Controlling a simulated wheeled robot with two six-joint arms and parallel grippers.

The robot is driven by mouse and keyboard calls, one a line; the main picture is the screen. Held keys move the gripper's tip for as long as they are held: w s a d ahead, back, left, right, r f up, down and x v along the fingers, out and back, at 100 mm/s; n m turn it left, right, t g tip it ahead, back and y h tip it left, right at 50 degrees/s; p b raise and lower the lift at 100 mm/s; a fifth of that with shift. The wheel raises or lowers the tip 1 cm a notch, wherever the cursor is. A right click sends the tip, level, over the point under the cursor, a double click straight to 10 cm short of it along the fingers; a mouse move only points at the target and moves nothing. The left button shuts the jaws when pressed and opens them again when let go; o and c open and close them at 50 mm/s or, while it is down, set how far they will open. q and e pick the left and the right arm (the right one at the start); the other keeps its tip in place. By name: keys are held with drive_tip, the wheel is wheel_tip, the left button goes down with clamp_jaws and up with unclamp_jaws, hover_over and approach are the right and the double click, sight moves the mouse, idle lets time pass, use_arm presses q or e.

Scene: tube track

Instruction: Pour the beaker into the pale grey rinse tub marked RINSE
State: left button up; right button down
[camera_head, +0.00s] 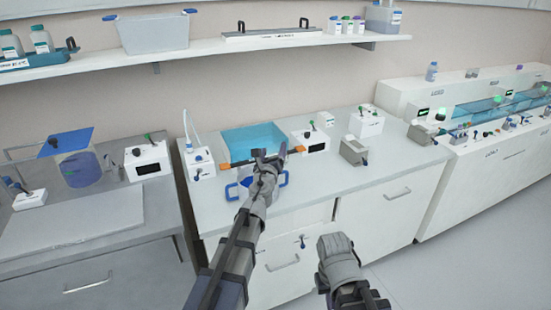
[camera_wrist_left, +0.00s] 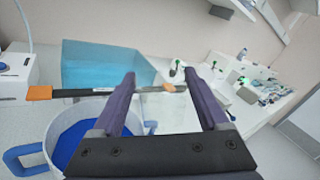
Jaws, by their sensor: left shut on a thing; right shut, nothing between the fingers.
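My left gripper (camera_head: 269,153) is above the front of the middle bench. A dark bar with orange ends (camera_head: 297,149) runs crosswise at its fingertips; in the left wrist view the bar (camera_wrist_left: 80,92) passes by the left finger, and its far end shows between the fingers. The gripper looks shut on this bar. Just below is a pale vessel with blue handles (camera_head: 283,180) and blue contents; it also shows in the left wrist view (camera_wrist_left: 58,125). I cannot tell whether this is the beaker. No RINSE lettering is readable. My right gripper (camera_head: 370,301) is low in front of the bench, shut and empty.
A teal-filled tank (camera_head: 251,140) stands behind the vessel. A pale grey tub (camera_head: 153,33) is on the shelf. The bench's right front top is clear.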

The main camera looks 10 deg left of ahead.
use_arm(q)
drive_tip(key=shift+d, duration=0.1)
drive_tip(key=shift+d+m, duration=0.7)
drive_tip(key=shift+m, duration=0.5)
drive_tip(key=shift+w+d+m, duration=0.1)
drive_tip(key=shift+d+m, duration=0.6)
drive_tip(key=shift+m, duration=0.7)
